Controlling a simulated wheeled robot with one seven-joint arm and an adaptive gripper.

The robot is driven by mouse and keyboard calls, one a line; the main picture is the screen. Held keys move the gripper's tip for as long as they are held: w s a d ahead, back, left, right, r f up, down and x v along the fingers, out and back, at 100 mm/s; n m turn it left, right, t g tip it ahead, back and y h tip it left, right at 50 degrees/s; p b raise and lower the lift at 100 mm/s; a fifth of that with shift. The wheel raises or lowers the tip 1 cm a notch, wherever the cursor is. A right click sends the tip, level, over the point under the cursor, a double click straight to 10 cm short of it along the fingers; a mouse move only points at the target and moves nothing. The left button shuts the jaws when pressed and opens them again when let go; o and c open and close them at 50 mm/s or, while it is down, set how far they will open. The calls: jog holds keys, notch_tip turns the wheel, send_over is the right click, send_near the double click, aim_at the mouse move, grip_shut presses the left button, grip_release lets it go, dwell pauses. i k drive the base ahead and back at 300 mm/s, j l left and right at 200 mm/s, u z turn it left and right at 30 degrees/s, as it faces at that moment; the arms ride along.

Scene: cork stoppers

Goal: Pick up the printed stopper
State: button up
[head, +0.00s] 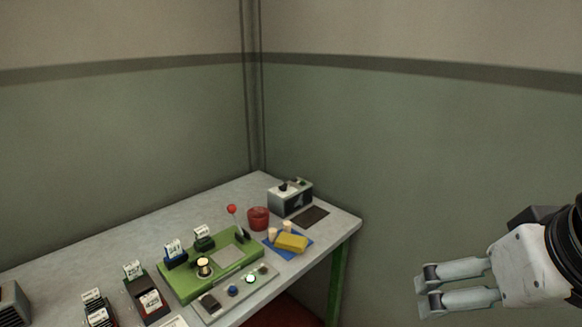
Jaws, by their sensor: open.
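A pale cylinder like a cork stopper (204,265) stands upright on a dark base on the green machine (182,288). Two more small pale stoppers, one on the left (272,233) and one on the right (287,226), stand on a blue mat (281,252) beside a yellow block (292,242). The stoppers are too small to tell which has print on it. My gripper (428,289) is open and empty at the right of the picture, off the table's right side and far from the stoppers.
A red cup (258,218) and a grey box (290,197) stand at the back of the table (130,237). Card holders (148,297) and a button panel (236,292) crowd the front.

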aim_at(202, 264)
jog(key=u, duration=1.1)
jog(key=i+j, duration=0.5)
jog(key=i+j+z, duration=0.1)
jog(key=i+j, duration=0.4)
jog(key=j, duration=0.1)
